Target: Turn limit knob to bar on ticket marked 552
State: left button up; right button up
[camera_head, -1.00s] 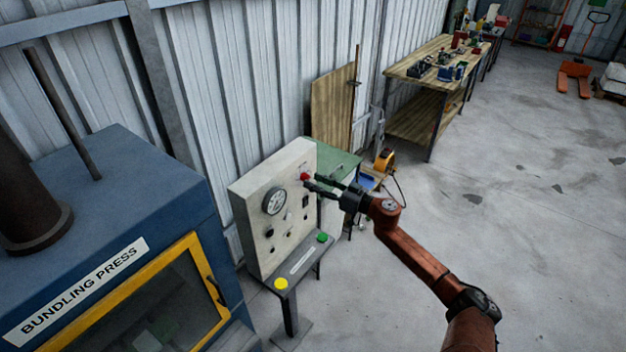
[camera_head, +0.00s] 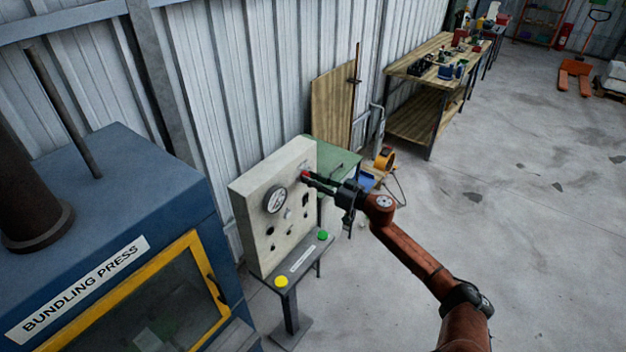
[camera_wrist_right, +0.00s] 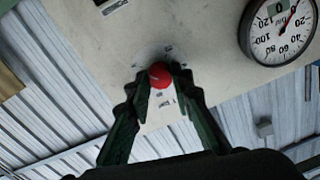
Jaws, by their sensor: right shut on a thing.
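The red limit knob (camera_head: 305,175) is on the upper right of the beige control panel (camera_head: 250,215). My right gripper (camera_head: 308,177) reaches it from the right and is shut on it. In the right wrist view the red knob (camera_wrist_right: 160,75) sits between the two fingertips (camera_wrist_right: 161,88). Small dark marks surround the knob on the panel face; their text is too small to read. A round gauge (camera_head: 275,200) is on the panel left of the knob and shows large in the wrist view (camera_wrist_right: 283,28). No ticket marked 552 can be made out. My left gripper is not in view.
The blue bundling press (camera_head: 110,215) with a yellow-framed door stands at left. A shelf below the panel carries a yellow button (camera_head: 281,281) and a green button (camera_head: 323,236). A green cabinet (camera_head: 338,165) stands behind.

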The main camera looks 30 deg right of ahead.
jog(key=shift+n, duration=0.3)
grip_shut()
jog(key=shift+n+h+b, duration=0.4)
jog(key=shift+n+b, duration=2.65)
jog(key=shift+n, duration=4.6)
jog(key=shift+n+h+b, duration=0.4)
jog(key=shift+n+b, duration=2.6)
jog(key=shift+n, duration=4.65)
